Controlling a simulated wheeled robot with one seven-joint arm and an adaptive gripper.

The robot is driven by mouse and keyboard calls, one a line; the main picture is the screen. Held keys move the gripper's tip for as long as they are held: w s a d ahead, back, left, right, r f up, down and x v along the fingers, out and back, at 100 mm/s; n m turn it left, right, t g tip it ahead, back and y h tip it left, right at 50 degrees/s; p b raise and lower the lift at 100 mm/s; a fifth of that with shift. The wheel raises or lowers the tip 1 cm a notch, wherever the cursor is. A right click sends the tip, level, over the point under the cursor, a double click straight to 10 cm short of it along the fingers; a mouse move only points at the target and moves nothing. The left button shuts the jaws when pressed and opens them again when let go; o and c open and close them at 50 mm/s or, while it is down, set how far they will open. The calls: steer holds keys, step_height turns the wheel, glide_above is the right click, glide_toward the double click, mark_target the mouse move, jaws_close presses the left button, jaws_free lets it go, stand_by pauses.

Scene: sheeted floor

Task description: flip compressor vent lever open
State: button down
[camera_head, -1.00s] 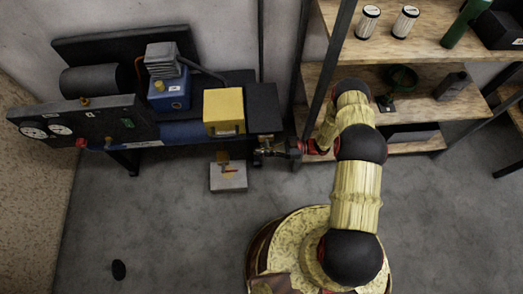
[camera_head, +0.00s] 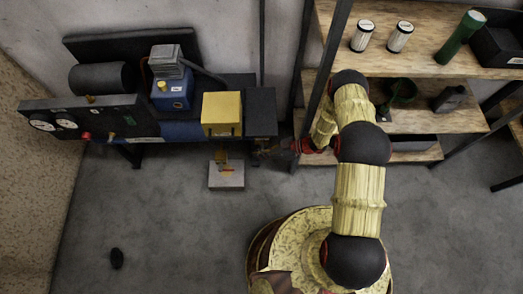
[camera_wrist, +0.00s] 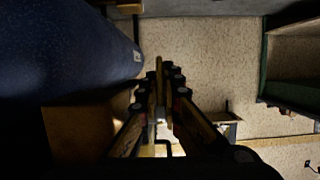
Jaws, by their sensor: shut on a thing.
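The compressor has a long blue tank (camera_head: 183,131) along the wall at the left of the head view; a large blue rounded body (camera_wrist: 60,45) fills the upper left of the wrist view. My gripper (camera_head: 262,152) is at the tank's right end, below the black block, and looks dark and small there. In the wrist view my gripper (camera_wrist: 162,90) is shut on a thin brass-coloured bar, seemingly the vent lever (camera_wrist: 159,66), which stands up between the fingertips. The lever's pivot is hidden, and its angle is hard to tell.
A yellow box (camera_head: 222,111) and a blue pump (camera_head: 171,94) sit on the compressor bench. A gauge panel (camera_head: 90,122) is at the left. A grey block (camera_head: 226,175) rests on the floor below. A wooden shelf (camera_head: 425,65) stands at the right.

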steer(key=shift+d+h+p, duration=0.3)
steer(key=shift+h+p, duration=0.65)
steer(key=shift+h, duration=0.15)
steer(key=shift+f, duration=0.15)
steer(key=c, duration=2.1)
jaws_free()
steer(key=shift+o, duration=0.6)
steer(key=v, duration=1.2)
